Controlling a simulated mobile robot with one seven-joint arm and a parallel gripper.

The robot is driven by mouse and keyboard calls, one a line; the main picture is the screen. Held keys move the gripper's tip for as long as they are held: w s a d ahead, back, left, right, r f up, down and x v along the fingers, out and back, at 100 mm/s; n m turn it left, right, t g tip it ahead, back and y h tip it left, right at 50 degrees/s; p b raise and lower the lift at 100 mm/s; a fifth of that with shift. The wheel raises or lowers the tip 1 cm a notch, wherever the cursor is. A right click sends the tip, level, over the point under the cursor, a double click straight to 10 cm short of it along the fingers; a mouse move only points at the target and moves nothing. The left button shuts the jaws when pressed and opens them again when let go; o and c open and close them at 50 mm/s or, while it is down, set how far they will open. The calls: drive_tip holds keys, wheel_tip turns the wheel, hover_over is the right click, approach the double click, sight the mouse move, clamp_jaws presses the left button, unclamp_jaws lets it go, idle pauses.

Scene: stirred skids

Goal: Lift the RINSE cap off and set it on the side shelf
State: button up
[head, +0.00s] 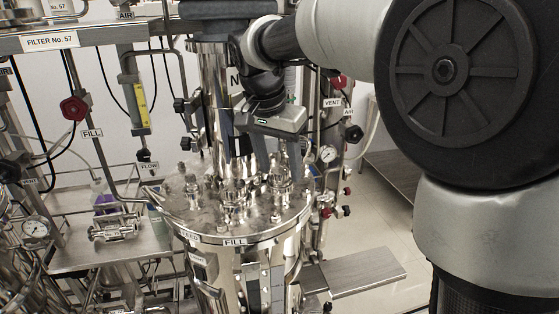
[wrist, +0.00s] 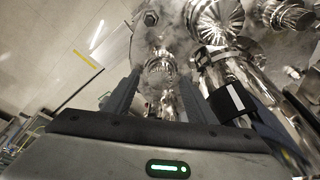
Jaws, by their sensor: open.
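The steel vessel lid (head: 180,208) carries several shiny capped fittings. Its rim labels read FEED and FILL; I can read no RINSE label, so I cannot tell which cap is the RINSE one. My gripper (head: 245,160) is open and points down over the lid, among the fittings. In the wrist view its two dark fingers (wrist: 170,78) stand apart, with a shiny fitting (wrist: 160,68) showing between them. I cannot tell whether they touch it. A flat metal shelf (head: 355,272) juts out at the vessel's lower right, with its visible top bare.
A steel column (head: 212,85) rises behind the lid, close to my gripper. A gauge (head: 327,154), valves and hoses stand to the right. A metal tray (head: 85,260) with a purple-topped item and fittings is at left. Pipes crowd the left side.

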sight(279, 172)
drive_tip(key=c, duration=1.1)
drive_tip(key=shift+r+p, duration=0.5)
drive_tip(key=shift+r, duration=0.15)
drive_tip(key=shift+c, duration=0.2)
drive_tip(key=shift+r, duration=0.1)
drive_tip(key=shift+r+p, duration=2.4)
drive_tip(key=shift+r, duration=0.55)
drive_tip(key=shift+s+f, duration=0.1)
